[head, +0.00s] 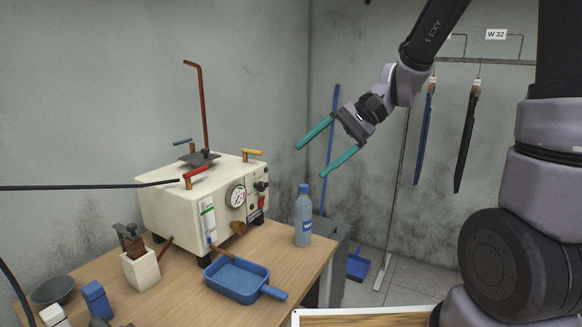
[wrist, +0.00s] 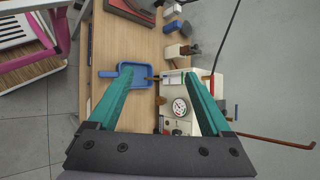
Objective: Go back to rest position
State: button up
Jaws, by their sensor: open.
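My gripper (head: 328,147) is open, with two teal fingers spread wide and nothing between them. In the head view it is held in the air, above and to the right of the wooden table (head: 318,255), clear of everything on it. In the wrist view the open fingers (wrist: 158,82) frame part of the table top, the blue tray and the cream machine from above. My arm reaches in from the upper right of the head view.
A cream pneumatic machine (head: 170,213) with a gauge and valves stands on the table. A water bottle (head: 303,218) and a blue tray (head: 238,280) are near its front. Dark hanging items (head: 466,143) are on a rack at right. Air around my gripper looks free.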

jog(key=s+d+r+t+h, duration=0.3)
jog(key=d+r+t+h, duration=0.1)
jog(key=d, duration=0.5)
jog(key=s+d+r+t+h, duration=0.2)
jog(key=d+r+t+h, duration=0.2)
jog(key=d, duration=0.6)
notch_tip(320, 180, up, 3)
jog(key=shift+s+f+t, duration=0.15)
jog(key=shift+s+t, duration=0.25)
jog(key=shift+t, duration=0.4)
